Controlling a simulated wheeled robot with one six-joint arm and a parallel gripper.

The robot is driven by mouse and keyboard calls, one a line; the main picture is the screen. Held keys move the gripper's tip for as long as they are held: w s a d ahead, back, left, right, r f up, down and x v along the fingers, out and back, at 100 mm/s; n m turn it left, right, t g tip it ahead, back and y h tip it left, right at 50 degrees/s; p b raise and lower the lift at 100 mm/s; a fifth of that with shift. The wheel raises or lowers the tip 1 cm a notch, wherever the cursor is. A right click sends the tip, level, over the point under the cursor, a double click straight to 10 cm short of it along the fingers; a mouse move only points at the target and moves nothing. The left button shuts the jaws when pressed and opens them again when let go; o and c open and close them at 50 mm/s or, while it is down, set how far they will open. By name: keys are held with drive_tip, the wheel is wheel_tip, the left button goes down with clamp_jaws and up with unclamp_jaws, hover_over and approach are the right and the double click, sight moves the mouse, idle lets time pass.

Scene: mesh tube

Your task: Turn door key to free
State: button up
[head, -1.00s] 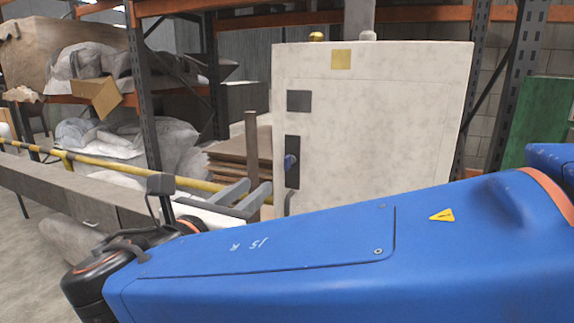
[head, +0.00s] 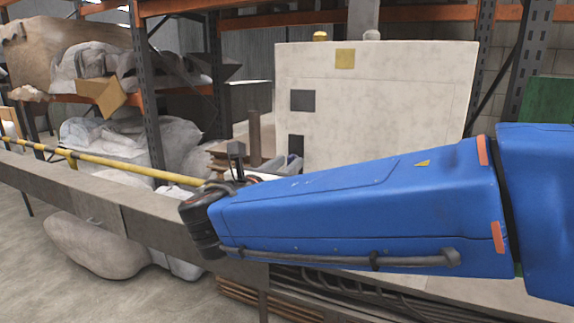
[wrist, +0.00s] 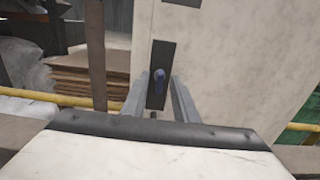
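A pale cabinet door (head: 400,90) stands upright ahead, with a dark lock plate (head: 296,143) low on its left side. In the wrist view the plate (wrist: 163,58) carries a blue door key (wrist: 159,80). My gripper (wrist: 158,92) is open, with one grey finger on each side of the key in the picture. I cannot tell whether the fingertips reach it or stop short. In the head view my gripper (head: 283,163) is near the plate's lower part. The key and the plate's bottom are hidden there by my gripper and arm.
A yellow rail (head: 130,168) and a grey beam (head: 95,195) run across the front left. Racking with wrapped goods (head: 110,65) stands behind. A dark post (wrist: 95,50) rises left of the cabinet. A grey square (head: 302,100) sits above the lock plate.

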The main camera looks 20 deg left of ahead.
drive_tip(key=shift+w, duration=0.2)
clamp_jaws()
